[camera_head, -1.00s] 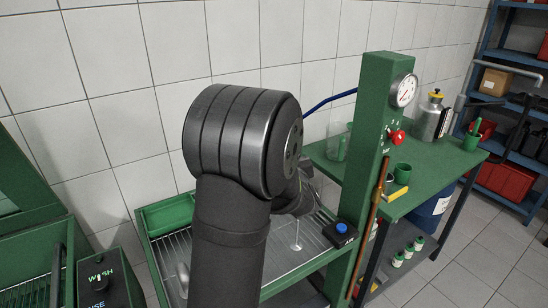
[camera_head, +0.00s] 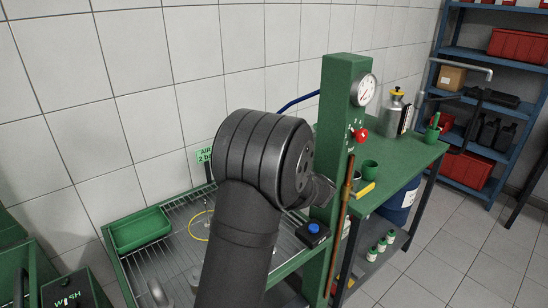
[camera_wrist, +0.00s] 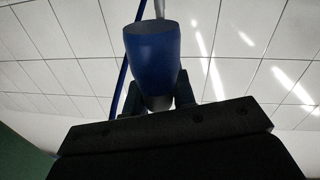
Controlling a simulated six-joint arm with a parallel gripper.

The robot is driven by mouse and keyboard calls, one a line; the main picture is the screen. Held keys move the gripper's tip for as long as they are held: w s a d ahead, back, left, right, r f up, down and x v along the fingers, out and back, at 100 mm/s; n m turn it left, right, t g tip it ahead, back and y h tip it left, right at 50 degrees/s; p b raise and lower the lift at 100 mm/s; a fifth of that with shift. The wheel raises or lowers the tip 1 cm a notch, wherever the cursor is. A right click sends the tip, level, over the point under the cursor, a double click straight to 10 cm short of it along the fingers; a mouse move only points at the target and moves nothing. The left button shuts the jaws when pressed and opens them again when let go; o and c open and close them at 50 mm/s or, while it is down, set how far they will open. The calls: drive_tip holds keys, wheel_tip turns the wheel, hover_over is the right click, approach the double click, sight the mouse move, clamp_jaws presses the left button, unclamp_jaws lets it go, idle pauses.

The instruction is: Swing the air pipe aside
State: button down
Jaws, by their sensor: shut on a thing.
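A blue sleeve (camera_wrist: 152,45), which I take for the grip of the air pipe, stands between my gripper's (camera_wrist: 157,95) two dark fingers in the wrist view. The fingers are shut on it. A thin blue line runs up beside the sleeve in that view. In the head view a blue hose (camera_head: 298,102) reaches left from the green post (camera_head: 340,95) and passes behind my arm. My arm hides the sleeve and the fingertips there. A green sign reading AIR 2 b, partly covered, (camera_head: 205,156) shows left of my arm.
Below my arm is a wire-grid tray (camera_head: 175,222) with a yellow ring (camera_head: 197,226) and a green bin (camera_head: 140,230). A box with a blue button (camera_head: 313,230) sits at its right edge. A gauge (camera_head: 366,90) and red knob (camera_head: 361,135) are on the post. A green bench (camera_head: 415,160) stands right.

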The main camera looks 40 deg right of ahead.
drive_tip(key=shift+w, duration=0.1)
drive_tip(key=c, duration=1.3)
unclamp_jaws()
drive_tip(key=shift+o, duration=0.2)
drive_tip(key=s+a, duration=0.2)
drive_tip(key=s, duration=1.5)
drive_tip(key=shift+s, duration=0.15)
drive_tip(key=shift+a, duration=0.1)
drive_tip(key=w+d, duration=0.1)
drive_tip(key=w, duration=0.9)
drive_tip(key=shift+d, duration=0.15)
drive_tip(key=s, duration=0.6)
drive_tip(key=shift+s+a, duration=0.3)
drive_tip(key=shift+a, duration=0.15)
